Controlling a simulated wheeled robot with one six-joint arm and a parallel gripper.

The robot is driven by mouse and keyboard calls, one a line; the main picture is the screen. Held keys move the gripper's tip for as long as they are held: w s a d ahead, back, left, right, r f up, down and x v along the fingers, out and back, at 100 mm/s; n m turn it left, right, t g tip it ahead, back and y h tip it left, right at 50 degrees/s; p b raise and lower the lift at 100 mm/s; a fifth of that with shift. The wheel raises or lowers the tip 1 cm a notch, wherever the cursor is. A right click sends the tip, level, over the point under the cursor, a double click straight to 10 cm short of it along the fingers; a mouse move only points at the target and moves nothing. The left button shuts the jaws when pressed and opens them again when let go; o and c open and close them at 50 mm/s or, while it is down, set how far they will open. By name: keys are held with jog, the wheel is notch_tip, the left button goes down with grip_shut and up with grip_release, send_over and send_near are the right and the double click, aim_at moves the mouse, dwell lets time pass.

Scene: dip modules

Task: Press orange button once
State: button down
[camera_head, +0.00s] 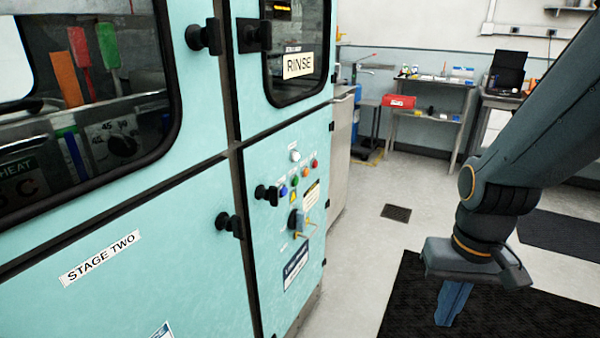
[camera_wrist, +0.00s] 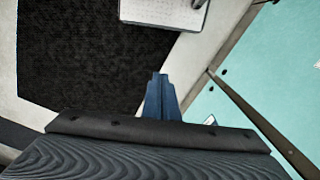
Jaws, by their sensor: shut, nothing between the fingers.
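The orange button (camera_head: 305,173) is a small round knob on the teal cabinet's control panel in the head view. It sits between a blue button (camera_head: 283,190) and a red button (camera_head: 314,163). My gripper (camera_head: 445,322) points down at the right of the head view, above the black mat and well apart from the panel. Its blue fingers are shut and empty. In the wrist view the fingers (camera_wrist: 158,78) also show together, over the floor. The orange button cannot be made out in the wrist view.
The teal cabinet (camera_head: 170,220) fills the left, with protruding black latches (camera_head: 228,222) near the panel. A black mat (camera_head: 400,310) lies on the open floor. A shelf (camera_head: 430,115) and laptop (camera_head: 508,72) stand far back.

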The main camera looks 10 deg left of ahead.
aim_at(306, 172)
jog(key=shift+w, duration=0.1)
jog(key=w+a+f+n+t+p, duration=0.1)
jog(key=w+a+n+t, duration=0.15)
jog(key=w, duration=0.65)
jog(key=w+a+n+t+y+p, duration=0.1)
jog(key=w+n+t, duration=0.15)
jog(key=w, duration=0.75)
jog(key=w+a+f+n+t+p, duration=0.1)
jog(key=w+t, duration=0.2)
jog(key=w, duration=0.6)
jog(key=w+a+r+n+t+y+p, duration=0.1)
jog(key=w+a+n+t+y+p, duration=0.2)
jog(key=w+a, duration=1.1)
jog(key=shift+r+n+t+y, duration=0.4)
jog(key=shift+n+t+y, duration=1.4)
jog(key=shift+n+t, duration=1.15)
jog(key=w+a+b, duration=0.2)
jog(key=w+a, duration=0.1)
jog(key=a, duration=0.5)
jog(key=shift+a, duration=0.15)
